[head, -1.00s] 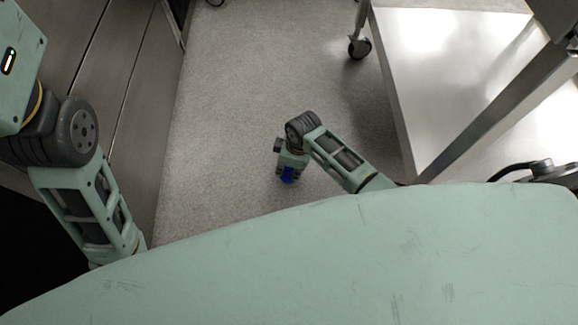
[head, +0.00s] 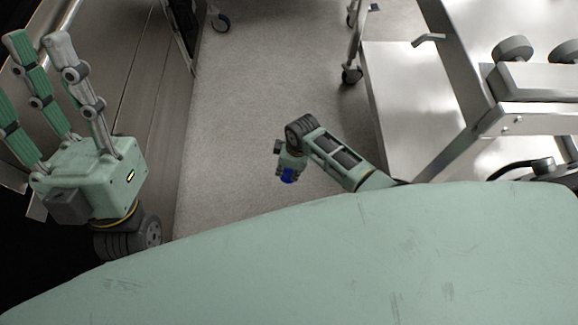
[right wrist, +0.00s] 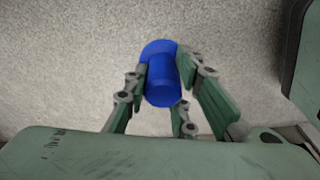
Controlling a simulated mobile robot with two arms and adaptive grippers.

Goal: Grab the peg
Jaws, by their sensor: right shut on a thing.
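The blue peg (right wrist: 163,82) is held between the fingers of my right gripper (right wrist: 166,90) in the right wrist view. It is a short cylinder with a wider round end, and the fingers cover parts of its sides. My right gripper (head: 289,170) is small and partly hidden there. My left gripper (head: 38,52) is at the far left of the head view, with its fingers spread, pointing up and empty.
A metal cart (head: 393,110) with a shiny lower shelf and casters stands at the right. Metal cabinet fronts (head: 140,90) line the left side. The grey floor (head: 245,80) between them is clear.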

